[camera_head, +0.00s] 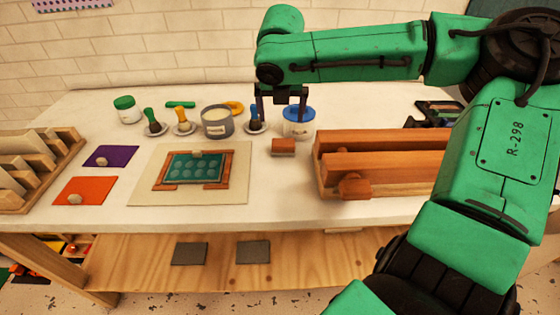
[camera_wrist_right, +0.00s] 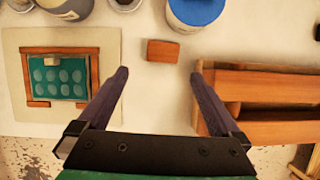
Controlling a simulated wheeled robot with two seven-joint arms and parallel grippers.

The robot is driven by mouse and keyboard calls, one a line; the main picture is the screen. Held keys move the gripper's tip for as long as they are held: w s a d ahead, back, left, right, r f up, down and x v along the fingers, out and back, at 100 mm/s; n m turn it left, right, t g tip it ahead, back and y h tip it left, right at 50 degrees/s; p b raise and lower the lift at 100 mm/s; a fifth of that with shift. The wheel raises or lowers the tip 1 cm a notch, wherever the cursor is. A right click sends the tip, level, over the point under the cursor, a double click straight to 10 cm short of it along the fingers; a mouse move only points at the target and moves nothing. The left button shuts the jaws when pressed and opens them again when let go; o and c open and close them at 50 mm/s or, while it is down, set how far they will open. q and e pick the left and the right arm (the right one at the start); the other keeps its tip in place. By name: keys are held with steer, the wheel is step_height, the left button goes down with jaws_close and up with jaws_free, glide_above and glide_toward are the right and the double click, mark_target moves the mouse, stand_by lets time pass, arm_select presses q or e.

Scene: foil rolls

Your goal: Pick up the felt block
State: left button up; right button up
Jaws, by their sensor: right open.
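A small reddish-brown block (camera_head: 283,147), which looks like the felt block, lies on the white table between the print frame and the wooden rack. It also shows in the right wrist view (camera_wrist_right: 162,51), beyond the gap between the fingertips. My right gripper (camera_head: 280,119) is open and empty. In the head view it hangs above and behind the block, its fingers in front of the blue-lidded jar. In the wrist view (camera_wrist_right: 160,73) no finger touches the block. My left gripper is not in view.
A wooden rack (camera_head: 330,178) stands just right of the block. A blue-lidded jar (camera_head: 298,129) and a grey tub (camera_head: 217,123) stand behind it. A green screen in a wooden frame (camera_head: 196,168) lies on a beige sheet to the left. The table front of the block is clear.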

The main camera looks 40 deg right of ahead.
mark_target(283, 142)
steer(key=x, duration=0.9)
steer(key=s+x, duration=0.1)
steer(key=x, duration=0.3)
steer(key=shift+w+d+f, duration=0.15)
steer(key=shift+d+f, duration=0.2)
steer(key=shift+f, duration=0.05)
steer(key=shift+w+f, duration=0.2)
steer(key=shift+r, duration=0.1)
steer(key=c, duration=1.2)
steer(key=shift+o, duration=0.2)
step_height(283, 142, up, 10)
steer(key=shift+p, duration=0.45)
